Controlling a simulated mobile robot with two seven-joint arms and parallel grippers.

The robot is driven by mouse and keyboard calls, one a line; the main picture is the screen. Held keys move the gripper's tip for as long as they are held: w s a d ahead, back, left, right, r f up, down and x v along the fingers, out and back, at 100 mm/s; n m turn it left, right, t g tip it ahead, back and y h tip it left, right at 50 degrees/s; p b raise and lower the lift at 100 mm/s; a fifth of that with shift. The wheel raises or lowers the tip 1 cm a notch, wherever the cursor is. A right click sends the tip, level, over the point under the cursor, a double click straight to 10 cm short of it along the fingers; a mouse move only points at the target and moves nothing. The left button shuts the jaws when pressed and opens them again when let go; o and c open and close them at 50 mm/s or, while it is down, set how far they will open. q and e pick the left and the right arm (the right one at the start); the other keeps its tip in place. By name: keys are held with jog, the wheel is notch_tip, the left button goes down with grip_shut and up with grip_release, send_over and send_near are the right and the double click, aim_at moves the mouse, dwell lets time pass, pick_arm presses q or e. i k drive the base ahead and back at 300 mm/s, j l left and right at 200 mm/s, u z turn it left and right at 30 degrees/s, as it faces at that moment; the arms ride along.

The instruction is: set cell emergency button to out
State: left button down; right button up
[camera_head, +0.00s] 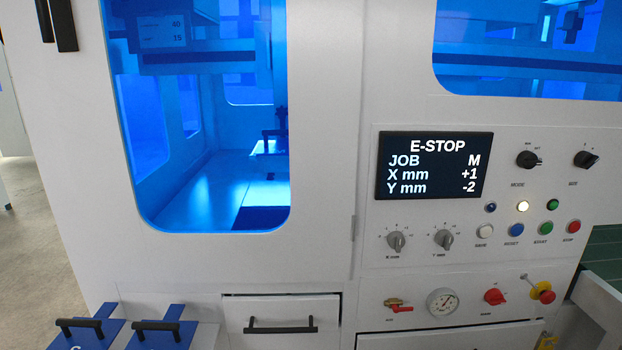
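The cell emergency button (546,297) is a red mushroom head over a yellow base, at the lower right of the control panel in the head view. Whether its head is pressed in or out is too small to tell. The dark display (433,166) above reads E-STOP, JOB M, X mm +1 and Y mm -2. Neither of my grippers shows in the head view.
A red rotary switch (495,297), a gauge (443,301) and a red-handled valve (398,304) lie left of the button. Coloured push buttons (547,229) and knobs (527,159) sit above. A closed drawer (282,317) and blue black-handled pieces (162,330) are lower left.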

aim_at(547, 297)
jog(key=z, duration=1.35)
